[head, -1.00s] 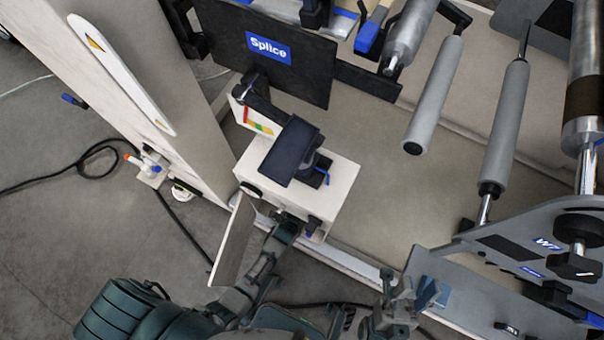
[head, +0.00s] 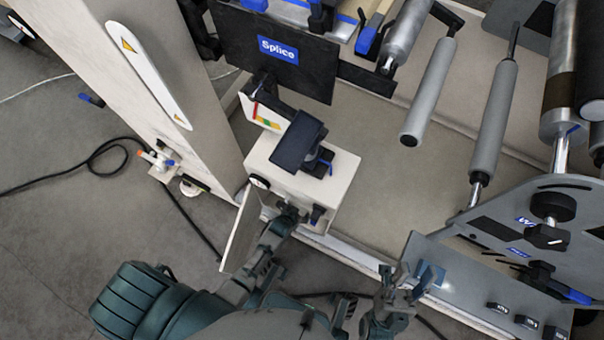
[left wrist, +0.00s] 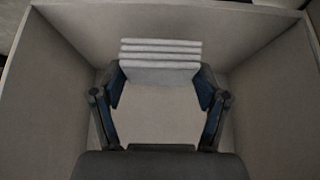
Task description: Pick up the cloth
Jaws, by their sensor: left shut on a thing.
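The cloth (left wrist: 160,49) shows in the left wrist view as a pale grey folded stack of several layers inside a box-like compartment. My left gripper (left wrist: 160,80) has its two dark fingers at either side of the stack's near layer and is shut on the cloth. In the head view my left gripper (head: 291,212) reaches the front of the small white cabinet (head: 338,190), and its fingertips and the cloth are hidden there. My right gripper (head: 405,280) is open and empty, low in the head view near the grey machine panel.
The cabinet's open door (head: 240,235) stands just left of my left arm. The compartment walls (left wrist: 50,100) are close on both sides of the left gripper. A dark screen (head: 298,140) sits on the cabinet. Grey rollers (head: 494,125) and a side plate (head: 500,225) stand at the right.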

